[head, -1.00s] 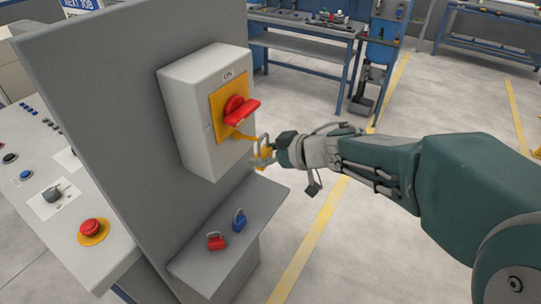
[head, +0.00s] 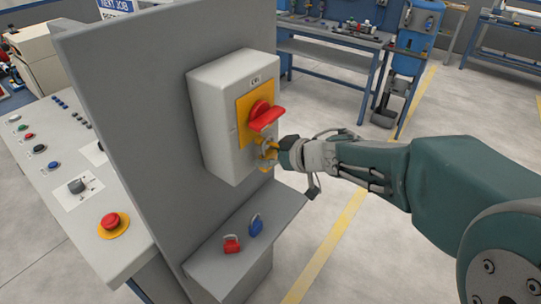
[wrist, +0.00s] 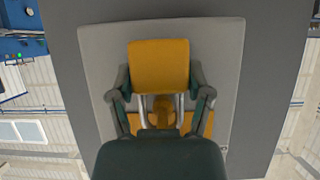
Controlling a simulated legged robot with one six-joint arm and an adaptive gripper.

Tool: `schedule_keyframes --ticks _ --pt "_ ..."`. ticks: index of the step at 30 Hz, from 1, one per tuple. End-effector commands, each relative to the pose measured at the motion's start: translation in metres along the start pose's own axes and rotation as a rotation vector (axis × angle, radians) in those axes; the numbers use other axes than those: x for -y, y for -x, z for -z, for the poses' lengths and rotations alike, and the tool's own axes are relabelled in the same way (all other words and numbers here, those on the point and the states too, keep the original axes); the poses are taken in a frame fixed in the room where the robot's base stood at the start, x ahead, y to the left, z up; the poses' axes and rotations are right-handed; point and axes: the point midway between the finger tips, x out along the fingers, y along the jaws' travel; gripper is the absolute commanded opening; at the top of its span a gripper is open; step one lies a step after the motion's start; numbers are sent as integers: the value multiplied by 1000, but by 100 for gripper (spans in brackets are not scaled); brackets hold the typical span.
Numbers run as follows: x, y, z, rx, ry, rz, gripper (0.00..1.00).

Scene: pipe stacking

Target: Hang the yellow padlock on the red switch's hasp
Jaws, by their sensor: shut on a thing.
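My gripper (head: 278,152) is shut on the yellow padlock (wrist: 159,66), whose body fills the space between the fingers in the wrist view. In the head view only a little yellow of the padlock shows at the gripper's tip. I cannot tell whether the shackle is through the hasp.
The box (head: 209,125) is fixed to an upright grey panel (head: 130,105). A red padlock (head: 232,244) and a blue padlock (head: 256,226) stand on the shelf (head: 222,272) below. A control desk (head: 75,215) is at left.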

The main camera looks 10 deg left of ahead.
Motion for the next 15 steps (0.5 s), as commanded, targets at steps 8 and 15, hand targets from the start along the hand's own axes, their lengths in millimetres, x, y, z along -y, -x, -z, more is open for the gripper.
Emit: schedule_keyframes --ticks 8,15 --pt "0 0 0 -1 0 0 13" --pt "0 0 0 -1 1 0 100"
